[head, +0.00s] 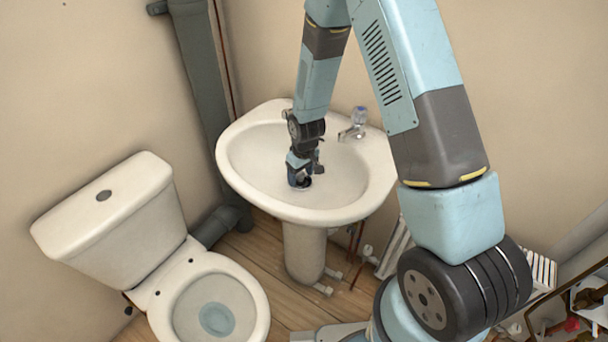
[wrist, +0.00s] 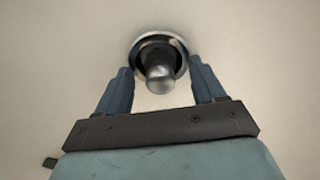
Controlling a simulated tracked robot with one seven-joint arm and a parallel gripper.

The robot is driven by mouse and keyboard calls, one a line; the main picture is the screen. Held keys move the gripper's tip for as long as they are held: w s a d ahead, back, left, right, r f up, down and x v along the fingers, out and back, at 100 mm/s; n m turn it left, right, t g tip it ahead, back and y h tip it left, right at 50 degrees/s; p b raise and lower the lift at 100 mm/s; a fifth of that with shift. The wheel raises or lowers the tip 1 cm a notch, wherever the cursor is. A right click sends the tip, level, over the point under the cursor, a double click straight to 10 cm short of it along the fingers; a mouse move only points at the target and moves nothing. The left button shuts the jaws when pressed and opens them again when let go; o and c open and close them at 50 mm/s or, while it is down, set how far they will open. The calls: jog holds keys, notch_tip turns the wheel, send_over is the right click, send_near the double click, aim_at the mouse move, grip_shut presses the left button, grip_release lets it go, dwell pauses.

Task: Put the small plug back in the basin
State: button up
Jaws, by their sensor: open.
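The white basin (head: 240,165) stands on a pedestal against the wall. My gripper (head: 301,180) reaches down into it, close to the bowl's bottom. In the wrist view my gripper (wrist: 159,66) is open, with one blue finger on each side of the small plug. The small plug (wrist: 160,78) is a shiny metal piece with a rounded end, in front of the round metal drain ring (wrist: 178,46). A clear gap shows between it and each finger. I cannot tell how deep it sits in the drain. In the head view my gripper mostly hides the plug.
A tap (head: 353,125) stands on the basin's back right rim, close to my arm. A white toilet (head: 110,210) with its bowl open is at the left. A grey pipe (head: 196,85) runs down the wall behind. The bowl around my fingers looks clear.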

notch_tip(320, 180, up, 14)
jog(key=s, duration=0.1)
jog(key=shift+s+d+f, duration=0.15)
jog(key=shift+d+f, duration=0.1)
jog(key=shift+d, duration=0.2)
dwell(0.5)
jog(key=s+d+r+m+t, duration=0.1)
jog(key=s+d+r+m, duration=0.1)
jog(key=s+d+r, duration=0.5)
jog(key=s+d+r+m+t, duration=0.1)
jog(key=s+d+r, duration=0.15)
jog(key=r, duration=0.85)
jog(key=s+d+r+m+t, duration=0.1)
jog(key=s+d+r+m, duration=0.1)
jog(key=s+d+r, duration=0.5)
jog(key=s+d+r+m+t, duration=0.1)
jog(key=s+d+r+m, duration=0.1)
jog(key=s+r, duration=0.4)
jog(key=shift+s+d+r+h, duration=0.25)
jog(key=shift+s+h, duration=0.15)
jog(key=shift+s, duration=0.45)
